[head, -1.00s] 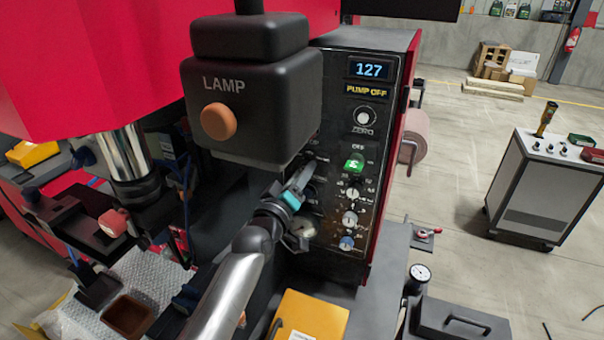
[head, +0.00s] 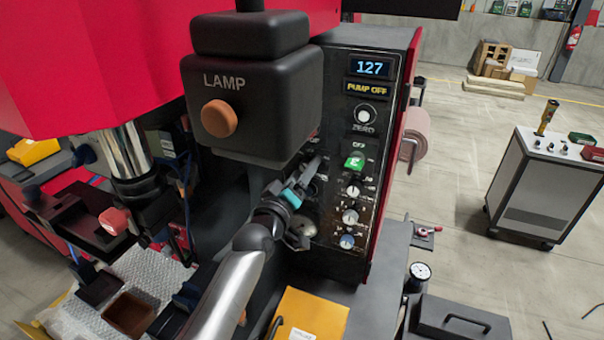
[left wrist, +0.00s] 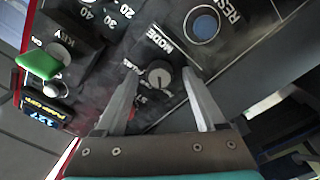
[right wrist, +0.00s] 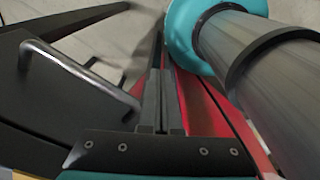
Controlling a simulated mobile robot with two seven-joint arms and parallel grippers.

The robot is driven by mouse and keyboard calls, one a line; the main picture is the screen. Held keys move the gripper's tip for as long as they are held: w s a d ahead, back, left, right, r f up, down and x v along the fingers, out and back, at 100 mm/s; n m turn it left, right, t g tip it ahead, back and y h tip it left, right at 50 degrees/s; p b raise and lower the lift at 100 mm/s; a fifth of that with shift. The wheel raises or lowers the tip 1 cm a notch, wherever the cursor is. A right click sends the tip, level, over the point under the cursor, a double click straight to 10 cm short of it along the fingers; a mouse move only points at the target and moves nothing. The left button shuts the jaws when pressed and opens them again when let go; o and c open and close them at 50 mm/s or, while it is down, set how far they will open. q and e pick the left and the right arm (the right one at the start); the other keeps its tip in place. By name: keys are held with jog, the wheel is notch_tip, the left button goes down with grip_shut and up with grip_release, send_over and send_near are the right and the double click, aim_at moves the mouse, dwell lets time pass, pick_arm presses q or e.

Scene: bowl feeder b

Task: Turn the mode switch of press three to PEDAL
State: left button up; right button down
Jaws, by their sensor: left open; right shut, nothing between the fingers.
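In the left wrist view, the mode switch (left wrist: 160,76) is a round dark knob with a pale face under the word MODE on the black panel. My left gripper (left wrist: 160,72) is open, with one finger on each side of the knob. I cannot tell whether either finger touches it. Which way the knob points is too small to read surely. In the head view, my left gripper (head: 304,196) is at the panel's left part, partly hidden by my own arm. My right gripper (right wrist: 160,90) is shut and empty in the right wrist view.
The panel (head: 335,125) shows 127 and PUMP OFF. A blue RESET button (left wrist: 204,24) and a green key knob (left wrist: 38,66) are near the switch. The black LAMP box (head: 255,110) overhangs the left arm. A yellow box (head: 315,312) and a dark handled case (head: 465,325) are below.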

pick_arm(q)
jog(key=v, duration=1.5)
jog(key=shift+s, duration=0.15)
